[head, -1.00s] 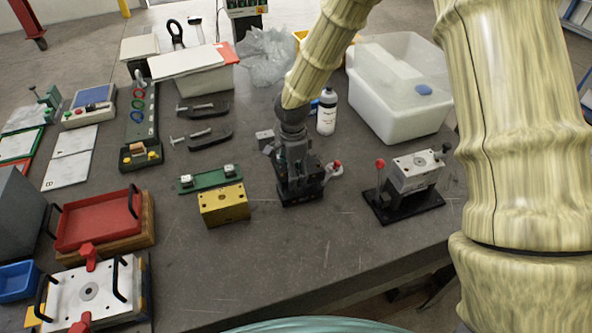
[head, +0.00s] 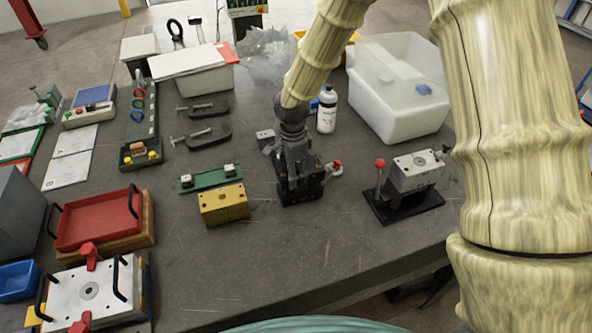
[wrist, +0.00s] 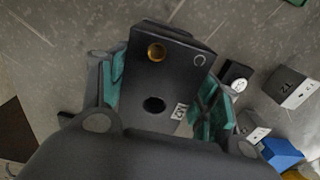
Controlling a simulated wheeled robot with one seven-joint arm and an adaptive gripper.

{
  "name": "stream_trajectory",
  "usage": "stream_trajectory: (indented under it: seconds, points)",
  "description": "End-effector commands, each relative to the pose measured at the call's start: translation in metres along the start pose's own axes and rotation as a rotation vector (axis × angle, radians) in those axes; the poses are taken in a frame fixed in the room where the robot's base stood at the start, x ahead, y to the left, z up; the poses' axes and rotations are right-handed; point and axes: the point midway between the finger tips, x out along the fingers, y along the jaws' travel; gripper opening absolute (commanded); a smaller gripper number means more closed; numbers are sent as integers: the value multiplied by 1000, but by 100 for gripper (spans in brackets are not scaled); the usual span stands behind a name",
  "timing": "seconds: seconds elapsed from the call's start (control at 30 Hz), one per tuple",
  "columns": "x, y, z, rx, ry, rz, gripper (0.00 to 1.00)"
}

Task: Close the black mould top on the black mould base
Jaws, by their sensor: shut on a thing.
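My gripper (head: 297,168) points down at the middle of the table, its fingers shut on the black mould top (wrist: 148,78). In the wrist view the top is a dark block between teal finger pads, with a brass ring, a pale ring, a dark hole and a small white label. The black mould base (head: 302,197) stands directly below in the head view, with a red-knobbed lever at its right. Top and base merge into one dark shape there; I cannot tell whether the top is fully seated. The gripper hides much of both.
A yellow mould block (head: 224,204) and green strip (head: 209,179) lie to the left. A grey mould on a black plate (head: 411,176) with a red knob stands to the right. A white bottle (head: 327,111) and clear bin (head: 398,105) are behind.

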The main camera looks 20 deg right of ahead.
Motion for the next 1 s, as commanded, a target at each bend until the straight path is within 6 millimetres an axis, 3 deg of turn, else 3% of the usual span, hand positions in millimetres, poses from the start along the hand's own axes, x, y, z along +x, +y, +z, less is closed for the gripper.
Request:
stream_trajectory:
  seconds: [1.0]
  points:
    - [10,0,0,0,0,-1,9]
